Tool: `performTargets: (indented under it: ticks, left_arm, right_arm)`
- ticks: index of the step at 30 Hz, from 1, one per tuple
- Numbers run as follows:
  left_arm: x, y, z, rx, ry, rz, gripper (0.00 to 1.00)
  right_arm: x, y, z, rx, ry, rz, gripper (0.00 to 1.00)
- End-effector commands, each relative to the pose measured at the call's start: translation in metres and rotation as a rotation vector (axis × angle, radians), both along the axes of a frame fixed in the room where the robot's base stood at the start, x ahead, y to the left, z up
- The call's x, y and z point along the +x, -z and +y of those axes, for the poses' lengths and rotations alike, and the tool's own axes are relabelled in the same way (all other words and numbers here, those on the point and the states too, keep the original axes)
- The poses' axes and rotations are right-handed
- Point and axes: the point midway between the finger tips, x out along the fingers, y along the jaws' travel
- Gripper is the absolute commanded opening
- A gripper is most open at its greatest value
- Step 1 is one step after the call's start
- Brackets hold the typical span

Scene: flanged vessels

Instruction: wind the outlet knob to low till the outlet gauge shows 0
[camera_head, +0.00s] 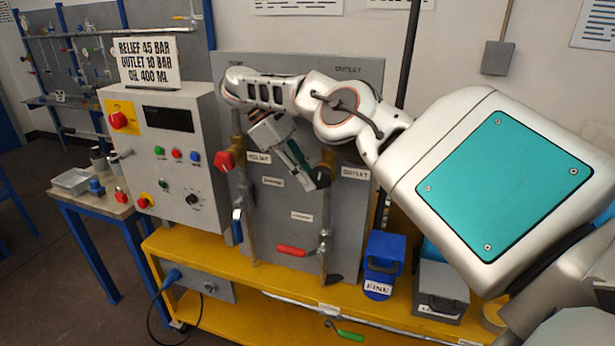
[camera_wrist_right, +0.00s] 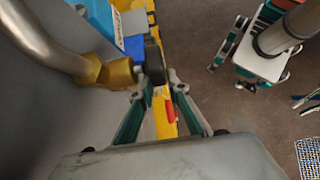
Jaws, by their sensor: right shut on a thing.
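The dark outlet knob (camera_head: 322,178) is on the right part of the grey panel, beside an OUTLET label (camera_head: 355,173). My right gripper (camera_head: 312,172) is at it, coming from the upper left. In the right wrist view the black knob (camera_wrist_right: 154,62) sits at the end of a brass fitting (camera_wrist_right: 108,73). The right fingertips (camera_wrist_right: 157,78) are closed about it, and it partly hides their grip. The outlet gauge is not visible; my right arm covers the upper panel. My left gripper (camera_wrist_right: 250,60) seems to show at the upper right of the wrist view, its jaws unclear.
A red relief knob (camera_head: 224,161) is left of my right gripper. A red-handled valve (camera_head: 291,251) and a blue-handled valve (camera_head: 237,225) are lower on the panel. A control box (camera_head: 172,150) stands left. Blue (camera_head: 383,262) and grey (camera_head: 440,290) boxes are on the yellow bench.

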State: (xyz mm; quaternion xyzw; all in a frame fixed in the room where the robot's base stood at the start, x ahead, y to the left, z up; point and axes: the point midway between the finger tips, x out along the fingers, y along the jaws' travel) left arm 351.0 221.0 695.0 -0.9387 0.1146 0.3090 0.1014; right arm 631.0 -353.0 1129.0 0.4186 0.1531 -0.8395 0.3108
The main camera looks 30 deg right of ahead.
Motion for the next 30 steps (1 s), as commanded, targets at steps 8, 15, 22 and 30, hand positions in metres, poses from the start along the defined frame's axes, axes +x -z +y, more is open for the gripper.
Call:
performTargets:
  ticks: [8,15,22,30]
  left_arm:
    - [-0.0003,0.0007,0.0031,0.009,0.007,-0.001,0.23]
    - [-0.0005,0.0010,0.0052,0.014,0.010,-0.001,0.23]
    - [-0.0004,0.0010,0.0031,0.006,0.001,0.001,0.23]
    - [0.0001,0.0005,0.0030,0.006,0.003,0.000,0.23]
  right_arm:
    - [-0.0014,0.0035,0.0008,0.002,0.001,0.007,0.00]
    - [-0.0012,0.0029,0.0007,0.002,0.001,0.006,0.23]
    - [-0.0008,0.0018,0.0004,0.003,0.001,0.003,0.23]
    - [-0.0009,-0.0002,-0.0002,0.031,0.000,-0.026,0.23]
